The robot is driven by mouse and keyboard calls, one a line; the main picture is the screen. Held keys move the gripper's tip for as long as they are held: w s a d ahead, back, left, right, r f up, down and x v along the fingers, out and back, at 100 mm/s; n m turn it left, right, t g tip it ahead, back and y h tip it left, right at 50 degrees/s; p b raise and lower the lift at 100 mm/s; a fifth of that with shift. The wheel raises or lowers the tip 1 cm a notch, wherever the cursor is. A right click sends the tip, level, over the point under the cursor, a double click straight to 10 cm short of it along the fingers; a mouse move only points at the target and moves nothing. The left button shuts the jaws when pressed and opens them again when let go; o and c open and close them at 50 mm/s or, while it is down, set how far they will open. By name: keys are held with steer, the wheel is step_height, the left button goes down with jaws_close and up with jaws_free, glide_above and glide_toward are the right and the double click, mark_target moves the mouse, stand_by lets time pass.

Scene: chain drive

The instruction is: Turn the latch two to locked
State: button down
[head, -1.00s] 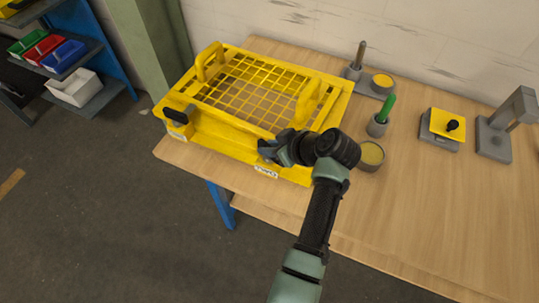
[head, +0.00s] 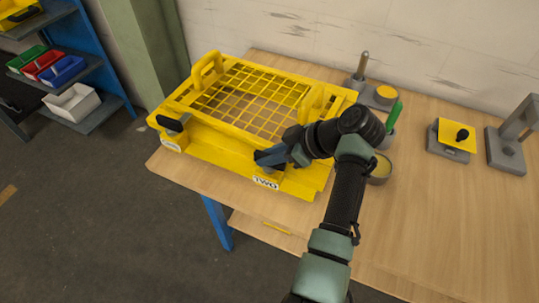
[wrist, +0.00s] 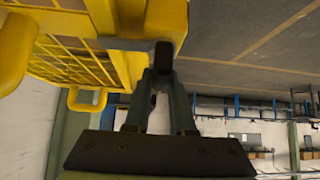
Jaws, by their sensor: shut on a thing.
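A yellow guard (head: 235,152) with a mesh top sits on the wooden bench. Latch two is at its front right, above the "TWO" label (head: 266,183). My gripper (head: 268,157) is at that corner and hides most of the latch in the head view. In the wrist view, my gripper's fingers (wrist: 159,88) are closed on the black handle of latch two (wrist: 163,55), beside the yellow frame. How far the latch is turned cannot be told. A second black latch (head: 173,123) stands at the front left corner, above its own label.
Two yellow handles, one at the left (head: 207,70), rise from the guard. Right of it are a round tin (head: 380,170), a green-handled tool (head: 394,115), a post on a base (head: 361,68) and a yellow-topped block (head: 455,136). The front right bench is clear.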

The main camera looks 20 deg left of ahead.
steer(key=shift+f, duration=0.1)
steer(key=c, duration=0.8)
jaws_free()
steer(key=shift+o, duration=0.2)
steer(key=b+v, duration=0.1)
steer(key=v, duration=1.2)
